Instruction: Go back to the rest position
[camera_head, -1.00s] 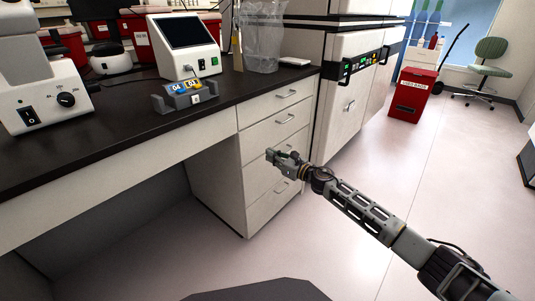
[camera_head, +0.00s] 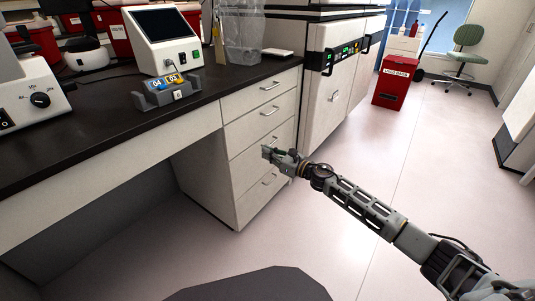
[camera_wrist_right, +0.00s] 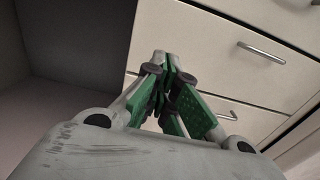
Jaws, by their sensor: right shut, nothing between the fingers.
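My right gripper (camera_head: 268,152) is shut and empty. It hangs in the air in front of the white drawer cabinet (camera_head: 236,176), below the bench top. The right wrist view also shows this gripper (camera_wrist_right: 166,62), its green fingers together, with drawer fronts (camera_wrist_right: 200,55) beyond it. I cannot tell the exact gap to the drawers. My left gripper does not show in any view.
The dark bench top (camera_head: 110,125) holds a white device with a screen (camera_head: 163,40), a grey holder with blue and yellow labelled blocks (camera_head: 168,92) and a clear bin (camera_head: 243,38). A red bin (camera_head: 395,82) stands farther right. Open floor (camera_head: 420,170) lies on the right.

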